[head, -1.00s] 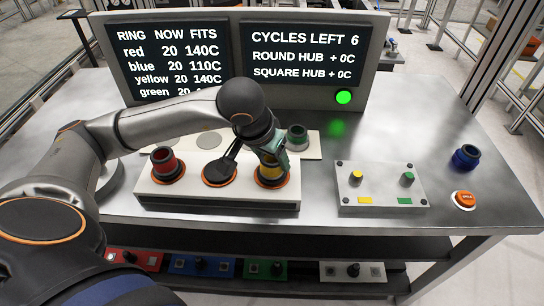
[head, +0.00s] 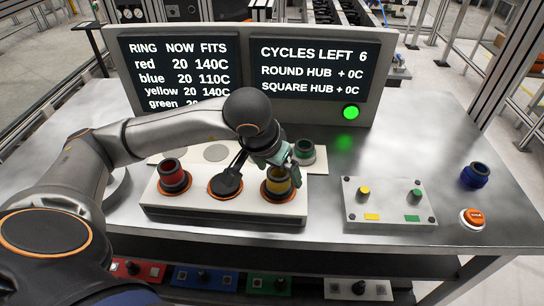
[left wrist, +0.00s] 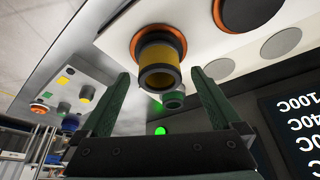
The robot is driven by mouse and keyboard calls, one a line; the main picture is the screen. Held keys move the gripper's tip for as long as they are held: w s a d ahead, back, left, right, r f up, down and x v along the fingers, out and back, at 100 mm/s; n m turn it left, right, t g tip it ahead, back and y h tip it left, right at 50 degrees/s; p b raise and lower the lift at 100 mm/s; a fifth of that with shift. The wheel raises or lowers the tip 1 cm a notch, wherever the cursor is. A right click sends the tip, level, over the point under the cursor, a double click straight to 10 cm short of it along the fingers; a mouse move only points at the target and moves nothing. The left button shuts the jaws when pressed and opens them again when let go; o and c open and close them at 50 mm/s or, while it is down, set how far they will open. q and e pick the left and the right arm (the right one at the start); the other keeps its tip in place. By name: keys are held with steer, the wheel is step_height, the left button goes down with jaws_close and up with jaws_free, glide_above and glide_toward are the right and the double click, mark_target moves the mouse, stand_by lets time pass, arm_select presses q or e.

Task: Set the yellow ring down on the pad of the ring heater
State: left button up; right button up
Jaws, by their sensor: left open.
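The yellow ring (head: 280,184), a yellow band with dark rims, stands upright on the right-hand orange-edged pad (head: 270,198) of the white ring heater (head: 222,208). It also shows in the left wrist view (left wrist: 160,52). My left gripper (head: 284,171) is at the ring from above and behind, and partly hides it. In the left wrist view its two green fingers (left wrist: 160,76) are spread wide, with gaps on both sides of the ring. My right gripper is not in view.
A red ring (head: 172,176) stands on the heater's left pad; the middle pad (head: 224,186) carries no ring. A green ring (head: 304,151) stands behind. To the right are a control box (head: 388,204), a blue ring (head: 474,175) and an orange button (head: 473,217).

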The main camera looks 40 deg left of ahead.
arm_select(q)
steer(key=v, duration=1.1)
steer(key=shift+r+p, duration=0.25)
steer(key=shift+p, duration=0.05)
steer(key=shift+s, duration=0.15)
step_height(320, 180, up, 8)
steer(key=p, duration=0.5)
steer(key=shift+p, duration=0.4)
